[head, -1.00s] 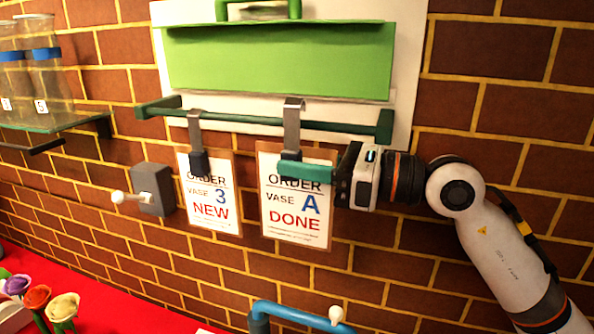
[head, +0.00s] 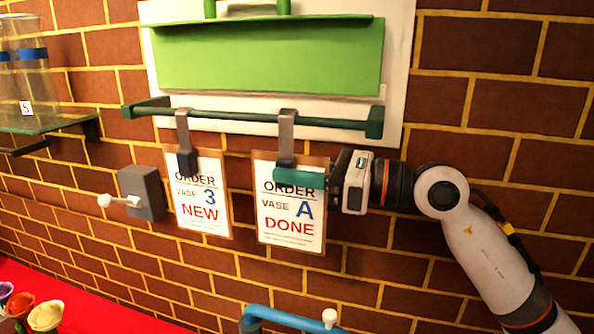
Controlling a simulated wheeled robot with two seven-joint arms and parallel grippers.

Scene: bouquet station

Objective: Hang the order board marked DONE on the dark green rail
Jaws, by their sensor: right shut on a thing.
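The order board marked DONE (head: 290,228) shows "VASE A" and has a grey metal hook (head: 286,132) at its top. My right gripper (head: 298,178) comes in from the right and is shut on this board's clip, at the foot of the hook. The hook's bent top overlaps the dark green rail (head: 235,116), just above the bar. I cannot tell whether it rests on the rail. The board hangs upright, face out, in front of the brick wall. My left gripper is not in view.
A board marked NEW (head: 202,218) hangs on the same rail to the left. A bright green panel (head: 270,58) is above the rail. A grey wall box with a white knob (head: 141,194) is at left. A blue pipe-like bar (head: 285,318) is below. Flowers (head: 46,314) stand at bottom left.

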